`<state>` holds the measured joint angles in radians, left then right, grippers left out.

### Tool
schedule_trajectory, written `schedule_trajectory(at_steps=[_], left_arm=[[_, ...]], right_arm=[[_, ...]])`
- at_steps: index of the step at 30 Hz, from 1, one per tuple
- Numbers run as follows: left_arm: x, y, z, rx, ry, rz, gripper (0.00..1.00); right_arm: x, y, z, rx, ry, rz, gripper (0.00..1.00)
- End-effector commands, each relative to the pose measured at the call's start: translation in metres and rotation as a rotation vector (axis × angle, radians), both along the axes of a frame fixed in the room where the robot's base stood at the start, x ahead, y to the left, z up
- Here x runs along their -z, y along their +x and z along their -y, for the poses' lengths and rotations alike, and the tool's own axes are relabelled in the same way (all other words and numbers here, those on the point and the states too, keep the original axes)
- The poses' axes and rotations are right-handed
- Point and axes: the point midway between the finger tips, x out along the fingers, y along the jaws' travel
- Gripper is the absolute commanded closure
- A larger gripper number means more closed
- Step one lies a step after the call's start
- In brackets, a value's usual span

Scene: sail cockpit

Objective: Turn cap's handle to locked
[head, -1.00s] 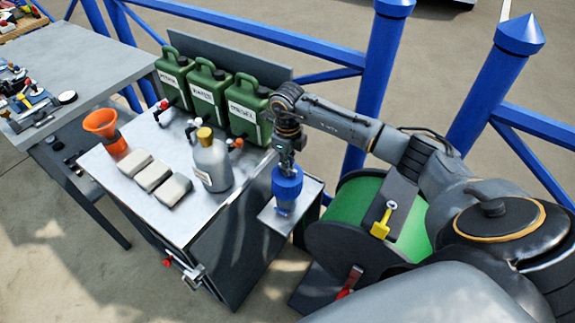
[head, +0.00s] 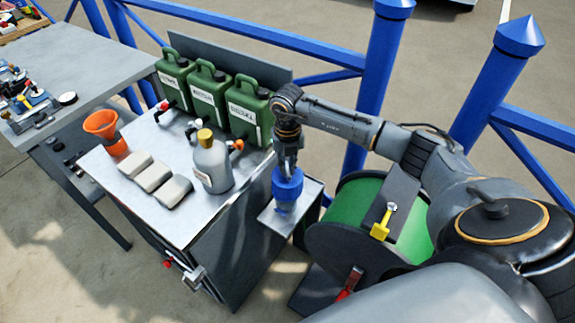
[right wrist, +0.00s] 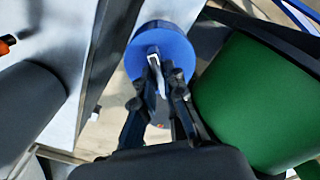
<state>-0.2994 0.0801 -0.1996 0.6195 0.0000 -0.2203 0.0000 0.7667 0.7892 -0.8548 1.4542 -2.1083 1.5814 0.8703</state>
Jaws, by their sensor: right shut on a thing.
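The blue cap (head: 288,184) sits over a small grey side shelf (head: 275,217) at the right of the metal cabinet. It also shows from above in the right wrist view (right wrist: 170,45), as a round blue top with a thin pale handle (right wrist: 154,68). My right gripper (head: 287,168) comes down on the cap from above. In the right wrist view its fingers (right wrist: 160,78) are closed on the handle. The cap's underside and any lock marks cannot be made out. My left gripper is not in view.
Several green canisters (head: 207,90), a grey bottle (head: 213,165), an orange funnel (head: 102,125) and pale blocks (head: 155,176) stand on the cabinet top (head: 180,225). A green hose reel (head: 350,215) is close at the right. Blue railings (head: 375,90) run behind.

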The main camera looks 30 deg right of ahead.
Motion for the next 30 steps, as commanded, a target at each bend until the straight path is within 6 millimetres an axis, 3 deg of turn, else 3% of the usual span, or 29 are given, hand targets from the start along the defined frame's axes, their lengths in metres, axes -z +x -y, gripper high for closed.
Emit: schedule_trajectory(at_steps=[10, 24, 25, 27, 30], left_arm=[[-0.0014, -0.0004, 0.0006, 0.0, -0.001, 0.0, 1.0], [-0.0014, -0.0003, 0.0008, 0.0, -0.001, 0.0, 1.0], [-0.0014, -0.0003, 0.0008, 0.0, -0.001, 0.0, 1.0], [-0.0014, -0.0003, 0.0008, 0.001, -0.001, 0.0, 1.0], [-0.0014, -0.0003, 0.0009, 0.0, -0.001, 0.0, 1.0]], right_arm=[[-0.0002, 0.0002, 0.0001, 0.104, 0.0, 0.001, 1.0], [-0.0001, 0.0003, -0.0001, 0.114, 0.0, 0.001, 1.0], [-0.0001, 0.0002, -0.0001, 0.113, 0.001, 0.0, 0.84], [-0.0002, 0.0003, -0.0001, 0.113, 0.0, 0.001, 0.69], [-0.0001, 0.0002, -0.0001, 0.113, 0.001, 0.0, 0.66]])
